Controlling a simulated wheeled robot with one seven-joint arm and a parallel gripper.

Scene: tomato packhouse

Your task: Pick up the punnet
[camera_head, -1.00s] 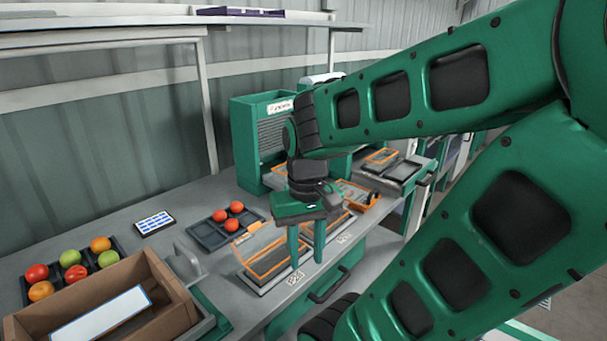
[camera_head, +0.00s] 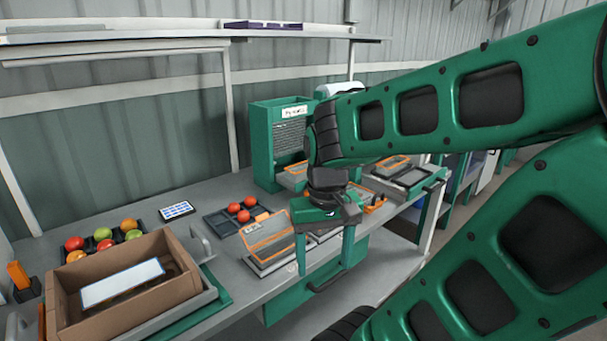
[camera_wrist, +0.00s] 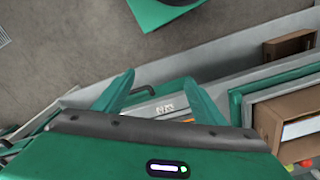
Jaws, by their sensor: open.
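A clear punnet with orange edges (camera_head: 265,232) stands on a dark base on the bench, left of my gripper. More orange-edged pieces lie behind and right of my gripper, partly hidden by it. My gripper (camera_head: 323,255) points down at the bench's front edge, its two green fingers apart with nothing seen between them. In the wrist view the fingers (camera_wrist: 160,95) spread over the bench edge and a drawer handle. A small patch of orange shows just past the gripper body, and the punnet is not clearly seen there.
A cardboard box (camera_head: 70,318) with a white panel stands at the front left. Behind it are red, green and orange tomatoes. A dark tray (camera_head: 218,227) holds red tomatoes near a small display (camera_head: 177,210). A green cabinet (camera_head: 261,148) stands at the back.

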